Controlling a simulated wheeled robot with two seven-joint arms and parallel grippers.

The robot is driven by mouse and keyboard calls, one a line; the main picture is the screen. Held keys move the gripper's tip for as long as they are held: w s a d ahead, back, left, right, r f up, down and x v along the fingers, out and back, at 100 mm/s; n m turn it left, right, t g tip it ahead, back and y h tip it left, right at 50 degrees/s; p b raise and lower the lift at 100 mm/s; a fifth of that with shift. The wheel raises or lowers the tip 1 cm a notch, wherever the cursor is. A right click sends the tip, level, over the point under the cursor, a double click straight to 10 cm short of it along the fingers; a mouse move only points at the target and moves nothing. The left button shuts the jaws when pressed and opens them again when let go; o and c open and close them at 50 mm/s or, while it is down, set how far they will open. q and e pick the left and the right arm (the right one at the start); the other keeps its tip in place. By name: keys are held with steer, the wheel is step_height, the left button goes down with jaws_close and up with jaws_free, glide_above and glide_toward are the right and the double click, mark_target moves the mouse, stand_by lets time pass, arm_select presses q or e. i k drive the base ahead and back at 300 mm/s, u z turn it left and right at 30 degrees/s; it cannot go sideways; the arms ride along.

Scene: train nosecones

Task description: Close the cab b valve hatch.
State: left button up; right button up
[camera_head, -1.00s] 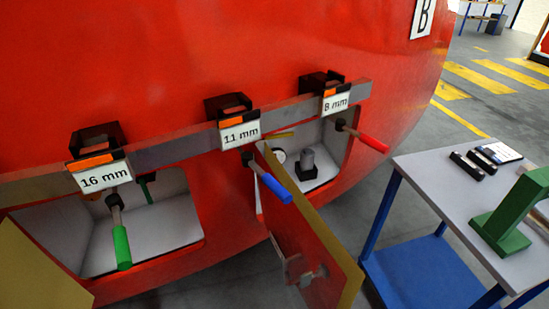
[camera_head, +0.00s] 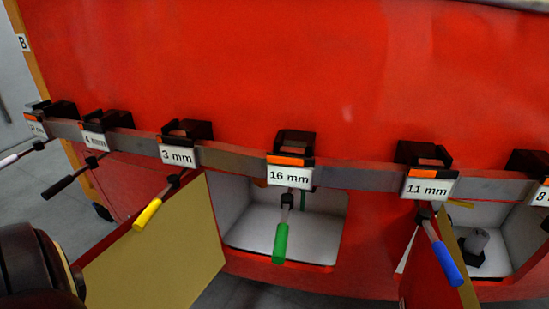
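Two open hatches show in the red cab front. The middle opening (camera_head: 300,225) has a pale interior, and its door (camera_head: 160,250) stands swung out to the left with its yellowish face showing. No label shows which hatch is the valve hatch. A dark rounded part of my arm is at lower left; neither gripper shows.
A rail (camera_head: 230,158) with labelled holders crosses above the openings. Tools with green (camera_head: 281,243), blue (camera_head: 447,264) and yellow (camera_head: 147,214) handles hang in front of the hatches. A "B" sign (camera_head: 23,42) is at far left. Grey floor shows below.

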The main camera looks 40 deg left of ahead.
mark_target(167, 264)
steer(key=k, duration=0.5)
steer(key=z, duration=2.15)
steer(key=k, duration=2.65)
steer(key=u, duration=1.6)
steer(key=i, duration=1)
steer(key=u, duration=0.8)
steer(key=k, duration=0.35)
steer(key=u, duration=0.05)
